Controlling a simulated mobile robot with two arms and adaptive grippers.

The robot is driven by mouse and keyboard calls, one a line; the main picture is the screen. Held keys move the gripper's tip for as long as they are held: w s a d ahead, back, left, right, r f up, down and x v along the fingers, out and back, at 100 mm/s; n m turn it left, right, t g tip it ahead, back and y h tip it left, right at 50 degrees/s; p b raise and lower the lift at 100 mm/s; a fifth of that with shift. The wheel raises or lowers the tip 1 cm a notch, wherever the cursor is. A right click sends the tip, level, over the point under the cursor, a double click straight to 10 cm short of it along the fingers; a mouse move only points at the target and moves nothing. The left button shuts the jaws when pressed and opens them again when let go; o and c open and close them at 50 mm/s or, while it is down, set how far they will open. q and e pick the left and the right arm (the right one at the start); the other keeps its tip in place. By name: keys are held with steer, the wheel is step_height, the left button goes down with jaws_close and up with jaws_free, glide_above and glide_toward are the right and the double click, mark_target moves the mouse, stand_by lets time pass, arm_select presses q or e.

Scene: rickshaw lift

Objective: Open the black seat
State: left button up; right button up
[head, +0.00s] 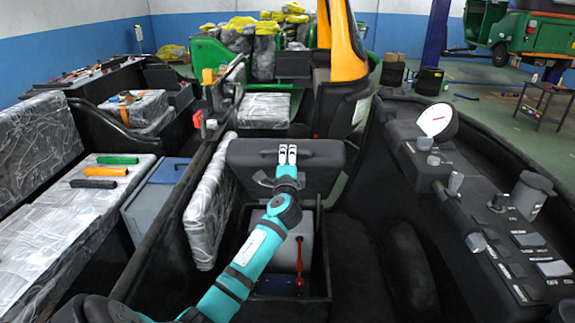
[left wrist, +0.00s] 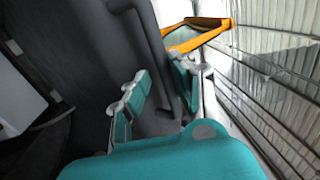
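The black seat (head: 255,153) is in the middle of the head view, tilted up above an open compartment. A pale container (head: 290,245) and a red-handled tool (head: 299,262) show below it. My left gripper (head: 287,153) is in front of the seat, its fingers pointing up near the upper edge. In the left wrist view, its two fingers (left wrist: 158,92) are apart, with the dark seat surface (left wrist: 90,60) close beside and behind them. I cannot tell whether they touch it. My right gripper is not in view.
A plastic-wrapped pad (head: 210,205) stands just left of the seat. A console with levers (head: 480,210) runs along the right. A wrapped bench (head: 60,225) with several tools is at the left.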

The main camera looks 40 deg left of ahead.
arm_select(q)
steer(key=v, duration=1.1)
steer(key=shift+s+d, duration=0.2)
steer(key=shift+d, duration=0.05)
